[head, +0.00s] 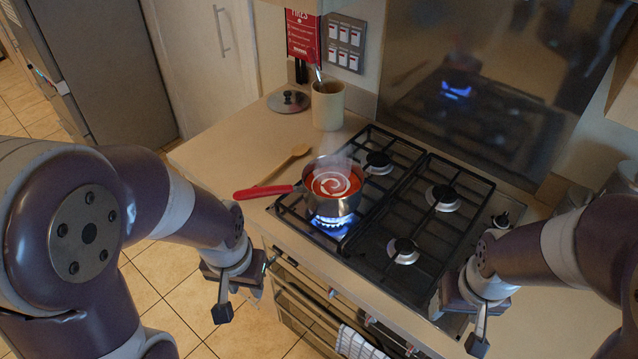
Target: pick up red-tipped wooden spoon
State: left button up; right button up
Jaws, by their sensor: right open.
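A wooden spoon (288,163) lies on the counter just left of the saucepan, its pale bowl towards the back and its handle slanting down to the left. I cannot make out a red tip on it; the handle's lower end is close to the pan's red handle. My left gripper (245,287) hangs in front of the counter's front edge, below and to the left of the spoon, open and empty. My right gripper (457,325) is open and empty over the front right of the stove, well away from the spoon.
A saucepan (345,205) of red soup steams on a lit burner, its red handle (263,192) pointing left beside the spoon. A cream utensil jar (328,106) and a round lid (288,101) stand behind. The counter (235,150) left of the spoon is clear.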

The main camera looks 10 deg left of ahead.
aim_at(298, 150)
jog(key=z, duration=0.35)
jog(key=j+z, duration=0.35)
jog(key=z, duration=0.15)
jog(key=j+z, duration=0.85)
jog(key=z, duration=0.15)
jog(key=k+j, duration=0.1)
jog(key=j, duration=0.25)
jog(key=k+j+z, duration=0.1)
jog(key=j, duration=0.25)
jog(key=k+j, duration=0.15)
jog(key=j, duration=0.2)
jog(key=k+j+z, duration=0.1)
jog(key=j, duration=0.25)
jog(key=k+j, duration=0.15)
jog(key=j, duration=0.15)
jog(key=j+z, duration=0.05)
